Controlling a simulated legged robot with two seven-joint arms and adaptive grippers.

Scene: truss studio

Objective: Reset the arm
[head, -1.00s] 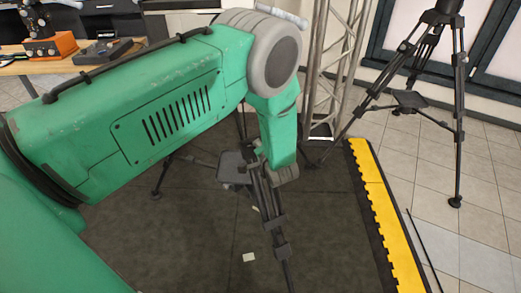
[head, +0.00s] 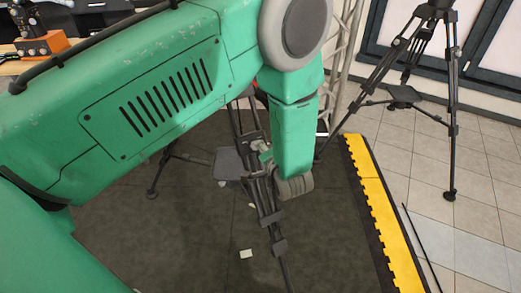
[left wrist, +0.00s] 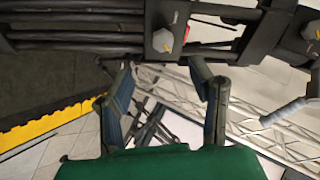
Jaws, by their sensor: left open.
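My green left arm (head: 150,100) crosses the head view from the left and bends down at a grey round joint (head: 300,25). Its lower end (head: 294,187) overlaps the legs of a black tripod (head: 268,205) in the picture. I cannot tell whether they touch. My left gripper (left wrist: 160,75) shows clearly in the left wrist view. Its two dark fingers are apart with nothing between them. Thick black tripod parts (left wrist: 80,30) cross the top of that view, close beyond the fingertips. My right gripper is in neither view.
A second tripod (head: 450,110) stands at the right on pale tiles. A metal truss (head: 345,50) rises behind my arm. A yellow-edged strip (head: 380,210) borders the dark floor mat (head: 180,240). A bench at the upper left holds an orange-based device (head: 40,45). A small pale piece (head: 246,254) lies on the mat.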

